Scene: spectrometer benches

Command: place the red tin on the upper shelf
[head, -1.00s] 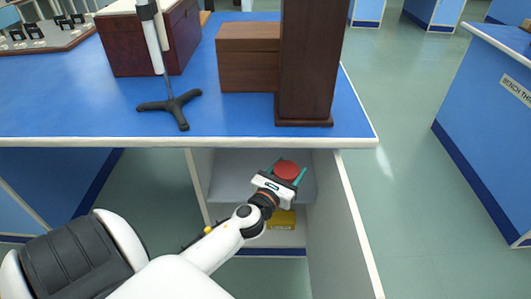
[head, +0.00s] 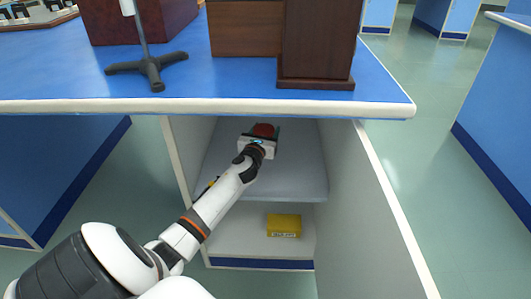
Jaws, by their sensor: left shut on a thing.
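The red tin (head: 264,130) is in my left gripper (head: 262,136), inside the open cabinet under the blue bench. My left gripper is shut on it; the gripper hides the tin's near side. The upper shelf (head: 290,176) is a grey board below and around the gripper. I cannot tell whether the tin touches the shelf or is held just above it. My right gripper is not in view.
A yellow box (head: 284,225) sits on the lower shelf (head: 240,232). The cabinet's side wall (head: 365,200) stands to the right, and the bench top (head: 220,95) overhangs the opening. A stand (head: 150,70) and wooden boxes (head: 246,30) are on the bench.

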